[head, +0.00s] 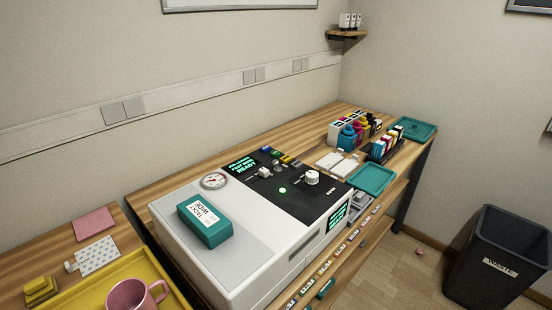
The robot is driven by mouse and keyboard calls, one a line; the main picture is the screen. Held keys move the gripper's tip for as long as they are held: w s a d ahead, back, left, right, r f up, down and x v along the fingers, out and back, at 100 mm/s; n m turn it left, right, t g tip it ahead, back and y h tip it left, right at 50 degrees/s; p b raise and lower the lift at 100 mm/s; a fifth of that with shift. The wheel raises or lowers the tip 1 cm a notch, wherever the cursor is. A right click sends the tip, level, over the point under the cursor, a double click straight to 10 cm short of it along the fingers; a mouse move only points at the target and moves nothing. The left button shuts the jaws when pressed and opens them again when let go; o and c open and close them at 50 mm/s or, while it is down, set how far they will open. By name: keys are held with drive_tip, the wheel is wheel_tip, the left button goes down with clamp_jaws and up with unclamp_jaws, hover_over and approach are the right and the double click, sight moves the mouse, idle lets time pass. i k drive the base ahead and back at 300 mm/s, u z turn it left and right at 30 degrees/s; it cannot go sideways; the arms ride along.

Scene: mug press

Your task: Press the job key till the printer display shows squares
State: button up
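The white printer (185,250) stands on the wooden bench with a black control panel (300,200) on top. Its top display (243,166) shows green text, with "READY" on the lowest line; no squares can be made out there. A second display (338,217) on the front shows small green text that I cannot read. Several small keys, among them a blue key (276,154) and a yellow key (286,159), lie in a row at the panel's back edge. I cannot tell which is the job key. My gripper is not in view.
A teal box (205,224) lies on the printer lid near a round gauge (214,181). A pink mug (135,298) stands in a yellow tray (92,294). Ink bottles (349,136) and teal trays (371,178) are at right. A black bin (500,262) stands on the floor.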

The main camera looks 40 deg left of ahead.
sight(267, 147)
drive_tip(key=z, duration=0.05)
drive_tip(key=i, duration=2.1)
drive_tip(key=u, duration=2.85)
